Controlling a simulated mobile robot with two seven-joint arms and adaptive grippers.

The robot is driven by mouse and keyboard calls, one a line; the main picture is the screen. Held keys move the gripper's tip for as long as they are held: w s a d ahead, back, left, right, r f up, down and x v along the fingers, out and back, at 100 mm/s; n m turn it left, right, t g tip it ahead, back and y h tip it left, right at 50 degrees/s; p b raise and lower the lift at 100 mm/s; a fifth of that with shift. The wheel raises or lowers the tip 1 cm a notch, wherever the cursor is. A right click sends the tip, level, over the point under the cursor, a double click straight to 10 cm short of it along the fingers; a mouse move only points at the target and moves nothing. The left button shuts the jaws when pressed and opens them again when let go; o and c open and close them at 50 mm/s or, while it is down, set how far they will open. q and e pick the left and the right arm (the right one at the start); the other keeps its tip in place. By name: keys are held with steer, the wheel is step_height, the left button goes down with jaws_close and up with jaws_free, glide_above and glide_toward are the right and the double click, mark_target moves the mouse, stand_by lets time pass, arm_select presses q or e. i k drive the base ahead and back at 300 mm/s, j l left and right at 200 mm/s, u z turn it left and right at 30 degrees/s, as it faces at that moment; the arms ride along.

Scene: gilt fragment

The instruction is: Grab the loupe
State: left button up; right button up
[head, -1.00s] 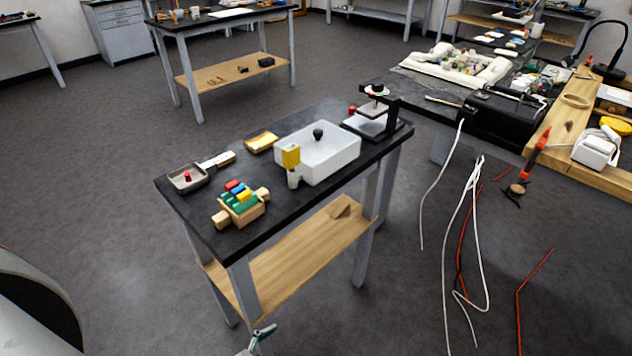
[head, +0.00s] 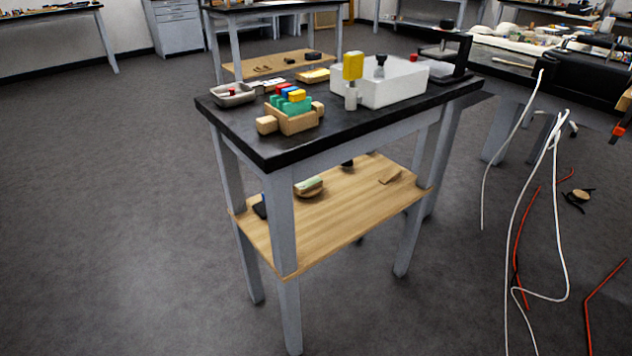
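No object is clearly recognisable as the loupe. A small dark round object (head: 347,163) sits at the back of the low wooden shelf (head: 330,235), partly hidden by the tabletop edge; I cannot tell whether it is the loupe. A black-knobbed object (head: 380,66) stands up at the white tray (head: 408,88) on the black tabletop (head: 350,119). Neither of my grippers is in view.
On the tabletop are a wooden rack with coloured pieces (head: 290,121), a grey dish (head: 232,96) and a black stand (head: 462,55). The shelf holds a round dish with a pale block (head: 308,188) and a wooden wedge (head: 390,176). White cables (head: 508,210) hang at right.

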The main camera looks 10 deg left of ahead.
mark_target(346, 166)
steer(key=k+u, duration=0.1)
steer(key=i+j+u, duration=1.15)
steer(key=i, duration=0.35)
steer(key=i+u, duration=0.35)
steer(key=i, duration=0.3)
steer(key=i+z, duration=0.35)
steer(key=i+j+z, duration=0.2)
steer(key=i+z, duration=0.15)
steer(key=i+j+z, duration=0.2)
steer(key=z, duration=0.15)
steer(key=i+z, duration=0.15)
steer(key=z, duration=0.3)
steer(key=i+j+z, duration=0.15)
steer(key=z, duration=0.3)
steer(key=i+j+z, duration=0.15)
steer(key=z, duration=0.35)
steer(key=i+j+z, duration=0.1)
steer(key=j+z, duration=0.15)
steer(key=z, duration=0.2)
steer(key=i+j+z, duration=0.1)
steer(key=z, duration=0.35)
steer(key=j+z, duration=0.45)
steer(key=l, duration=0.1)
